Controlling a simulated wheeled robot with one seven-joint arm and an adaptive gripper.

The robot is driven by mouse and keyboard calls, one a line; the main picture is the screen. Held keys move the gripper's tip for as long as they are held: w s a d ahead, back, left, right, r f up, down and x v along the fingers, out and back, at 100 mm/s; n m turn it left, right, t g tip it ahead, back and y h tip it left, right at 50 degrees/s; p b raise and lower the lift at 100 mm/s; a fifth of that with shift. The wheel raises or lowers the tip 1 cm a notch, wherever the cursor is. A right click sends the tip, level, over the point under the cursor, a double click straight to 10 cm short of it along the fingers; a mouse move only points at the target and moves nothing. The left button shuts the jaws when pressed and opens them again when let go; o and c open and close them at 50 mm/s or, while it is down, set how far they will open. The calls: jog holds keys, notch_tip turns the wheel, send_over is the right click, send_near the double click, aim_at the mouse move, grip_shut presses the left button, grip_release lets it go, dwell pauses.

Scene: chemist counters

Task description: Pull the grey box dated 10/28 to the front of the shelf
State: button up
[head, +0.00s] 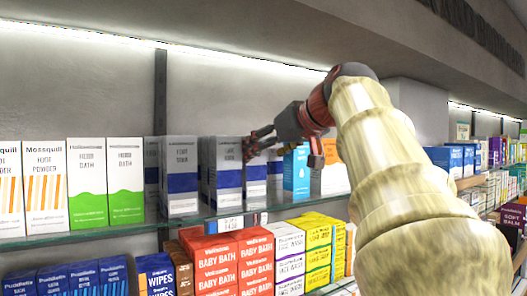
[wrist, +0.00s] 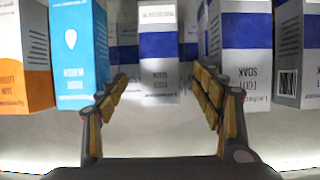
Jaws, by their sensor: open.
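Grey-and-white boxes with a dark blue band stand on the upper glass shelf (head: 120,226); in the head view one front box (head: 179,185) and another (head: 226,178) show clearly. I cannot read a date on any of them. In the wrist view, which is upside down, one such box (wrist: 158,60) stands between the fingers, set back from the boxes beside it. My gripper (wrist: 162,88) is open, its fingers pointing into the shelf on either side of that box with gaps showing. In the head view my gripper (head: 285,148) reaches in at the row, partly hiding the boxes behind it.
A blue box (wrist: 80,50) and an orange-and-white box (wrist: 28,60) stand close on the left in the wrist view, with a grey foot soak box (wrist: 240,60) close on the right. Green-and-white boxes (head: 125,180) stand farther left.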

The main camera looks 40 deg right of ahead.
aim_at(257, 158)
jog(key=p+x, duration=0.1)
jog(key=x, duration=0.6)
jog(key=shift+w+d+f+p, duration=0.2)
jog(key=shift+w+p, duration=0.1)
jog(key=shift+p, duration=0.1)
jog(key=shift+c, duration=1.4)
jog(key=c, duration=1)
